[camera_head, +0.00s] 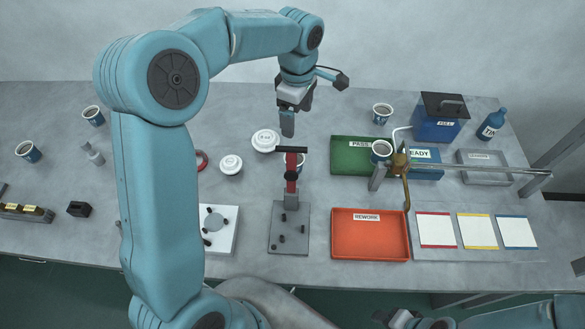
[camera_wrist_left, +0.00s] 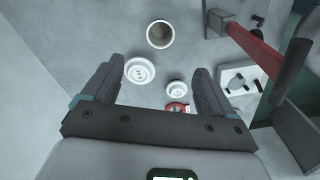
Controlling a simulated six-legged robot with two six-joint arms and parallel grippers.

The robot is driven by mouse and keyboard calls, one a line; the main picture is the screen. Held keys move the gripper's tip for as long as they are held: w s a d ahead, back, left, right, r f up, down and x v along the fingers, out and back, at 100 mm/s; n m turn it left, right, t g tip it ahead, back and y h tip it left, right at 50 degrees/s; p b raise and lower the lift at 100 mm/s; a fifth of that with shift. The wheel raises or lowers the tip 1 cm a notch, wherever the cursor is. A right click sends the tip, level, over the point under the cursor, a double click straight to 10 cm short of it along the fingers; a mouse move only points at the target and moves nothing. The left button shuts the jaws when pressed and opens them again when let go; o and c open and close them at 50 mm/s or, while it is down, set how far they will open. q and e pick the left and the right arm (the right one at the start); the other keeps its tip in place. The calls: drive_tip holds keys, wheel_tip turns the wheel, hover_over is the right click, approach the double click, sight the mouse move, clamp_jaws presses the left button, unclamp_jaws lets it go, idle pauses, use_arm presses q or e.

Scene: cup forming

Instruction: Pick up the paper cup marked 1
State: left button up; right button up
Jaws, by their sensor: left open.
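My left gripper (camera_head: 287,122) hangs over the middle of the table, open and empty, its fingers apart in the left wrist view (camera_wrist_left: 150,80). A white paper cup (camera_wrist_left: 160,34) stands upright beyond the fingertips in the left wrist view. In the head view a cup (camera_head: 302,158) is mostly hidden behind the red-handled press. Other paper cups stand at the left (camera_head: 28,152), farther back (camera_head: 93,115), at the back right (camera_head: 383,113) and by the metal arm (camera_head: 381,150). I cannot read a 1 on any cup. Part of my right wrist (camera_head: 408,318) shows at the bottom edge; its fingers are unclear.
Two white lids (camera_head: 265,140) (camera_head: 231,164) and a red tape ring (camera_head: 202,161) lie left of the press (camera_head: 291,195). A green PASS tray (camera_head: 350,160), orange REWORK tray (camera_head: 370,250), blue bin (camera_head: 436,130) and blue bottle (camera_head: 493,124) stand to the right.

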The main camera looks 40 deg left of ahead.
use_arm(q)
wheel_tip(320, 180, down, 13)
drive_tip(key=shift+r, duration=0.2)
drive_tip(key=shift+s+f, duration=0.1)
drive_tip(key=shift+f, duration=0.1)
drive_tip(key=f, duration=0.1)
drive_tip(key=f+p, duration=0.1)
drive_tip(key=f, duration=0.3)
drive_tip(key=shift+a+p, duration=0.25)
drive_tip(key=shift+p, duration=0.15)
drive_tip(key=shift+r, duration=0.1)
use_arm(e)
drive_tip(key=shift+s+d+r, duration=0.1)
drive_tip(key=shift+d+r, duration=0.15)
drive_tip(key=shift+r, duration=0.25)
use_arm(q)
drive_tip(key=shift+d, duration=0.1)
drive_tip(key=shift+c, duration=0.3)
drive_tip(key=c, duration=1)
